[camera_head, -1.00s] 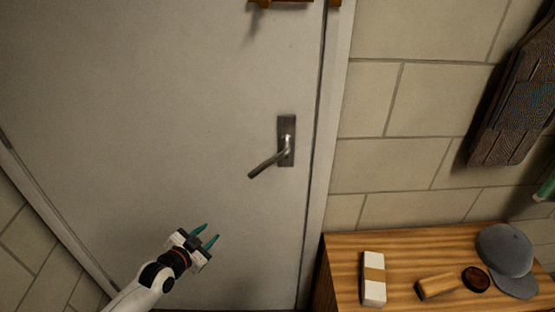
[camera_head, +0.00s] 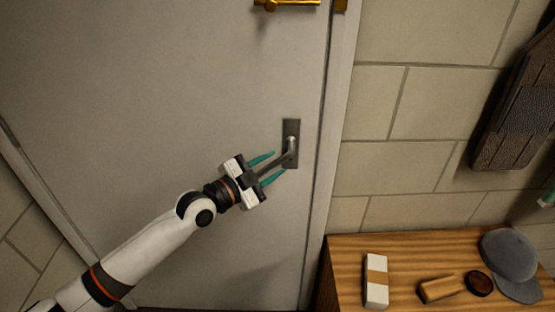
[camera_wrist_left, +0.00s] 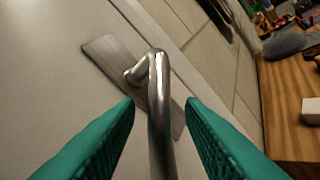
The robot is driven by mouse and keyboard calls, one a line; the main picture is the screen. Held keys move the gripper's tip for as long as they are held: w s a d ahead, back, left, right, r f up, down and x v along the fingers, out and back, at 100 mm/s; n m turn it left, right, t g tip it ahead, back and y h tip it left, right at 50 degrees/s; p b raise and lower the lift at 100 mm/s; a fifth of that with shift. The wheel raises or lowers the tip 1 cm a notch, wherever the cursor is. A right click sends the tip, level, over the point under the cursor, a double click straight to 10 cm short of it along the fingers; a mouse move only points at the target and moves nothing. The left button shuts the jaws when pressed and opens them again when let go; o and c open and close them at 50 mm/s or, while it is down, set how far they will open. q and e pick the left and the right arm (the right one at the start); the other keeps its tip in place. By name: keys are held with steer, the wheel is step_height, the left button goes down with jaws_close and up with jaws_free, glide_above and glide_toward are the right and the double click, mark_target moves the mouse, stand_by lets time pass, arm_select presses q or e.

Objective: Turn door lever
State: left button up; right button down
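The door lever (camera_head: 291,148) is a grey metal handle on a dark rectangular plate (camera_head: 291,127), on the right side of the light grey door (camera_head: 160,110). My left gripper (camera_head: 270,167) is at the lever, its two teal fingers open on either side of the handle. In the left wrist view the lever (camera_wrist_left: 159,110) runs up between the separated fingers (camera_wrist_left: 160,120), with gaps visible on both sides. The handle's free end is hidden by the gripper in the head view. My right gripper is not in view.
A brass latch (camera_head: 287,3) is on the door above the lever. To the right, a wooden cabinet top (camera_head: 345,255) holds a white box (camera_head: 376,281), a brush (camera_head: 440,288), a round tin (camera_head: 479,283) and a grey cap (camera_head: 508,252). A stone wall (camera_head: 430,105) is behind.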

arm_select(q)
steer(key=shift+x, duration=1.3)
jaws_close()
